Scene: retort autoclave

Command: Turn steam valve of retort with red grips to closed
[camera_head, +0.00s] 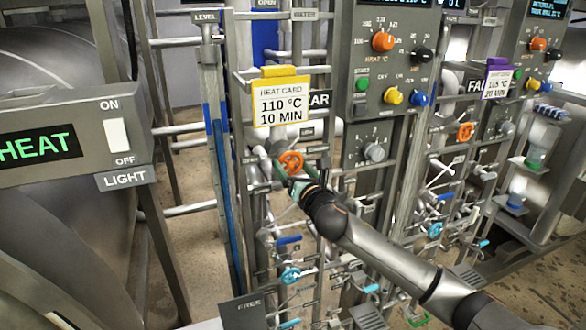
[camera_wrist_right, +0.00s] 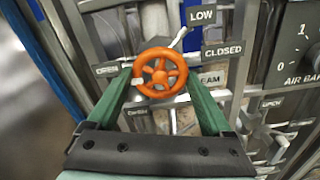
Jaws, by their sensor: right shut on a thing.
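An orange five-spoke handwheel (camera_head: 291,160) sits on the pipe rack below the yellow-topped heat card. In the right wrist view the handwheel (camera_wrist_right: 160,72) lies between the two green fingers of my right gripper (camera_wrist_right: 158,82), one at each side of its rim. My right gripper (camera_head: 290,178) is shut on the handwheel. A CLOSED plate (camera_wrist_right: 223,51) is right of the wheel, and a partly hidden STEAM plate (camera_wrist_right: 209,79) is below right. A small white mark shows at the wheel's lower left. I cannot make out red grips. My left gripper is out of view.
A heat card (camera_head: 281,102) reading 110 °C, 10 MIN hangs above the wheel. A grey control panel (camera_head: 375,100) stands to its right. Another orange handwheel (camera_head: 465,131) is farther right. Blue handwheels (camera_head: 290,275) and pipes crowd the space below.

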